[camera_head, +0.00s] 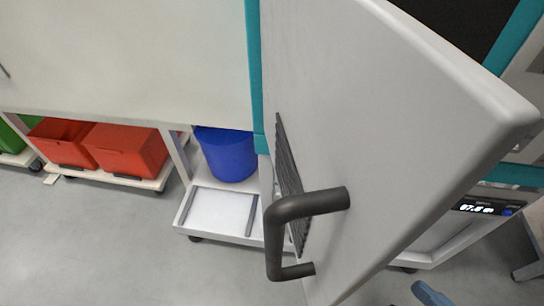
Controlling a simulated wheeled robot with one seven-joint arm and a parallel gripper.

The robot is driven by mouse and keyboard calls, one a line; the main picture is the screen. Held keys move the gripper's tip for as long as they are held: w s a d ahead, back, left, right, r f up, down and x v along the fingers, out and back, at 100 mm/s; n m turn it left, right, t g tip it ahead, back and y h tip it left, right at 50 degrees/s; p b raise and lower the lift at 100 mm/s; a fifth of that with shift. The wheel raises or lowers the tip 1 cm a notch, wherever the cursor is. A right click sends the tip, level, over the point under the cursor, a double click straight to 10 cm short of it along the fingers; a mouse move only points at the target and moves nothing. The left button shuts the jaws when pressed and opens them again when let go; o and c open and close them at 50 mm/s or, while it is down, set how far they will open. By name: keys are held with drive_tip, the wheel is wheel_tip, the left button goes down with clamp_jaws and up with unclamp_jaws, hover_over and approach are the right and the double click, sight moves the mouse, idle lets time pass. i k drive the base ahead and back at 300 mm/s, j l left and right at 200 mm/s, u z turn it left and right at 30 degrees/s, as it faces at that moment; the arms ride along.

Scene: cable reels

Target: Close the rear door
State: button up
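The rear door (390,130) is a thick light-grey panel that stands swung open toward me, filling the middle and right of the view. A dark grey bar handle (310,203) sticks out from its face near the lower left. A black ribbed vent or grille (287,170) shows beside the handle. The teal-edged frame (253,75) stands behind the door, with a dark opening (450,22) at the upper right. My gripper cannot be made out, and nothing is seen touching the door or handle.
Red bins (125,150) on a low white trolley and a blue bucket (228,155) on another stand at the left. A lit digital display (482,208) is at the right. A small blue piece (430,294) shows at the bottom edge. Grey floor (110,245) at lower left is clear.

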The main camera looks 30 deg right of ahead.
sight(376, 125)
drive_tip(key=i+j, duration=0.1)
drive_tip(key=j, duration=0.15)
drive_tip(key=k+l+u, duration=0.35)
drive_tip(key=k+u, duration=0.1)
drive_tip(key=u, duration=0.3)
drive_tip(key=j+u, duration=0.15)
drive_tip(key=u, duration=0.2)
drive_tip(key=k+j+u, duration=0.1)
drive_tip(key=u, duration=0.3)
